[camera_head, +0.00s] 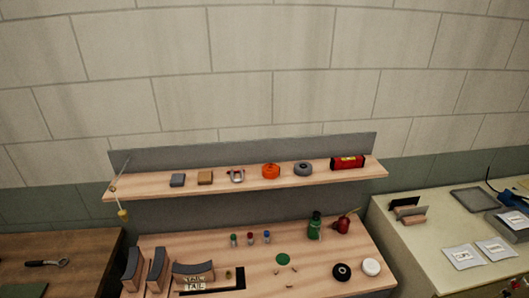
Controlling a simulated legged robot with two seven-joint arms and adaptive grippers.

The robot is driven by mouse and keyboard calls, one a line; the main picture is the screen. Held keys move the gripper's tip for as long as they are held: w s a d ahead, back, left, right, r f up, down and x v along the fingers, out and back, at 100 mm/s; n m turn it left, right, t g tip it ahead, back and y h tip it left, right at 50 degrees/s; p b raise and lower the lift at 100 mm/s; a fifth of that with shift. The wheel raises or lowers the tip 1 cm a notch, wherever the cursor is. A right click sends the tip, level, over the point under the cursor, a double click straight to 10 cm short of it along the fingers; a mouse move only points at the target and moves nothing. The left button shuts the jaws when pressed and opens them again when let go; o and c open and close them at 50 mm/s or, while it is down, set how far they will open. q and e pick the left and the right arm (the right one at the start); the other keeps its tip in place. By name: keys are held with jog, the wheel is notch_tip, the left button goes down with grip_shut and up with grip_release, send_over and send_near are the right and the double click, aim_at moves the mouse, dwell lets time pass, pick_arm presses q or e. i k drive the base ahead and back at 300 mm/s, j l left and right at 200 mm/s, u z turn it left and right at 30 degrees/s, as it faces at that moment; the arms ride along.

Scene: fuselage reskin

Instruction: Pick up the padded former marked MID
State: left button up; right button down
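Several curved formers with dark grey padded tops and wooden bodies stand at the left front of the middle bench. One former (133,264) is at the far left, and a second former (157,268) stands beside it. No MID marking is readable on any former. Neither of my grippers is in view.
The middle bench (320,272) also holds small coloured bottles, a green bottle (314,226), a red oil can (343,225) and round tins. A shelf (330,175) above it carries small tools. A side bench (418,243) is at right, and a dark wooden bench (60,248) is at left.

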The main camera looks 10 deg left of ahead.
aim_at(160, 279)
jog(key=u, duration=1.3)
